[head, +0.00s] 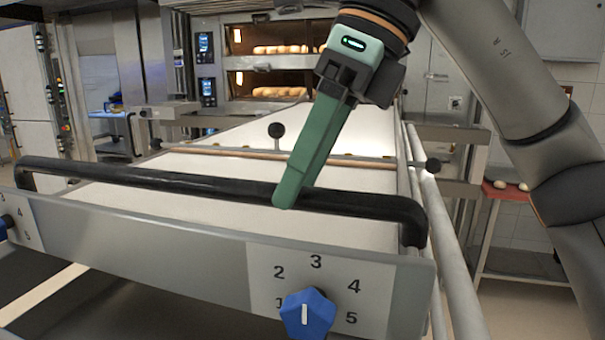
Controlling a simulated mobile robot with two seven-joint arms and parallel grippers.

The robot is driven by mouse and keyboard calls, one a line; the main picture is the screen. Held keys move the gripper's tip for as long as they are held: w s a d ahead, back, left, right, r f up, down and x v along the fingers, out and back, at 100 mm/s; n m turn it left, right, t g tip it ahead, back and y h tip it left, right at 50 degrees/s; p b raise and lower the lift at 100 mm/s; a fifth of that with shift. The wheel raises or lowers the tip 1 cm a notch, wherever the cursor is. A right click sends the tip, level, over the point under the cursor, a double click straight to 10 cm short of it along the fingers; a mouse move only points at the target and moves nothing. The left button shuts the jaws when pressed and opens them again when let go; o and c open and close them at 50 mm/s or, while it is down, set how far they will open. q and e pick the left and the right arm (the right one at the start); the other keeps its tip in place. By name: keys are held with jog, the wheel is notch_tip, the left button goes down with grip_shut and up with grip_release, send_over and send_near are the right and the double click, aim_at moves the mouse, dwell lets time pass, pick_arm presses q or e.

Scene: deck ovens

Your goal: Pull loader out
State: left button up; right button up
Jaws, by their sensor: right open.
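The loader (190,245) fills the foreground, with a pale flat belt (345,232), a grey front panel and a blue dial (307,313) marked with numbers. A black handle bar (150,179) runs along its front edge. My right gripper (289,196) comes down from the upper right. Its green fingers overlap in this view, with their tips at the handle bar's right half. The jaws are open, and I cannot tell whether the bar lies between them or behind them. My left gripper is not in view.
Deck ovens with bread loaves (280,91) stand lit behind the loader. A metal side rail (440,230) runs along the loader's right. A red-topped rack (507,191) with buns stands at the right. A blue-topped table (108,114) is at the back left.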

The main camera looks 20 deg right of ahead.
jog(key=shift+f, duration=0.15)
grip_shut()
dwell(0.4)
dwell(1.0)
